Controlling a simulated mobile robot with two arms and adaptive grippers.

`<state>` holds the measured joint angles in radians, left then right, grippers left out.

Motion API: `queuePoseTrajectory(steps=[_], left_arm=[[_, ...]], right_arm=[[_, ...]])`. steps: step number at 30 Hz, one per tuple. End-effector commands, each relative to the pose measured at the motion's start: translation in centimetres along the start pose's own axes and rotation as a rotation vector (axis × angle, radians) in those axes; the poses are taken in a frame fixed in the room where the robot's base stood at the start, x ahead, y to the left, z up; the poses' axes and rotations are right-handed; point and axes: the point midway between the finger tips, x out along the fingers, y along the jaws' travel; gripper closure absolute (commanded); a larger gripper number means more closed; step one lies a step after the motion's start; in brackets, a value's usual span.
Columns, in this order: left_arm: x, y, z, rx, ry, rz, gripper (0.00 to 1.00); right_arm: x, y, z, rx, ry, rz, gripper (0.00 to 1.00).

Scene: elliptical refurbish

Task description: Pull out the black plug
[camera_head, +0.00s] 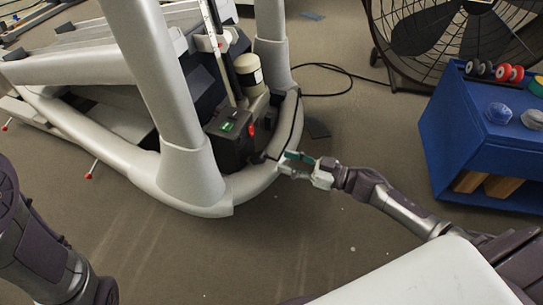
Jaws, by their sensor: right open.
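A black box (230,146) with a green label and a red knob sits inside the base of the grey elliptical machine (193,172). A small black plug (258,157) appears to sit at the box's lower right, with a black cord running from it up along the frame. My right gripper (284,162) is open, its fingers pointing left by the frame's curved tube, just right of the plug. Contact between fingers and plug or cord cannot be told. My left arm shows at the lower left, its gripper outside the view.
The curved base tube (262,182) runs just below the plug. A beige cylinder (248,74) stands behind the box. A blue shelf (462,140) with dumbbells and a large fan (445,38) stand at the right. The carpet (290,235) in front is clear.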

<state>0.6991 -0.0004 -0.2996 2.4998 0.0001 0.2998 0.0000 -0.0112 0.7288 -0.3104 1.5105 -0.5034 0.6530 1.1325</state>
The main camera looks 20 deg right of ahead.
Motion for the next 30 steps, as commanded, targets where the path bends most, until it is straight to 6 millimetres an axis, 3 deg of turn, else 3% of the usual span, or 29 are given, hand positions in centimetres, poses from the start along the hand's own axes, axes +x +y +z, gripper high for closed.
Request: queuePoseTrajectory(steps=[3, 9, 26, 30], left_arm=[[0.0, 0.0, 0.0, 0.000, 0.001, 0.001, 1.00], [0.0, 0.0, 0.0, 0.000, 0.001, 0.001, 1.00], [0.1, 0.0, 0.0, 0.000, 0.001, 0.001, 1.00], [0.0, -0.3, 1.0, -0.003, -0.027, -0.008, 1.00]], right_arm=[[-2.2, 0.0, 0.1, 0.000, -0.003, 0.000, 0.56], [-3.9, 0.0, 0.0, 0.000, -0.001, 0.000, 0.56], [-4.1, 0.0, -0.1, 0.000, 0.002, 0.000, 0.56], [-3.0, -2.0, -2.2, -0.009, 0.055, -0.023, 0.56]])
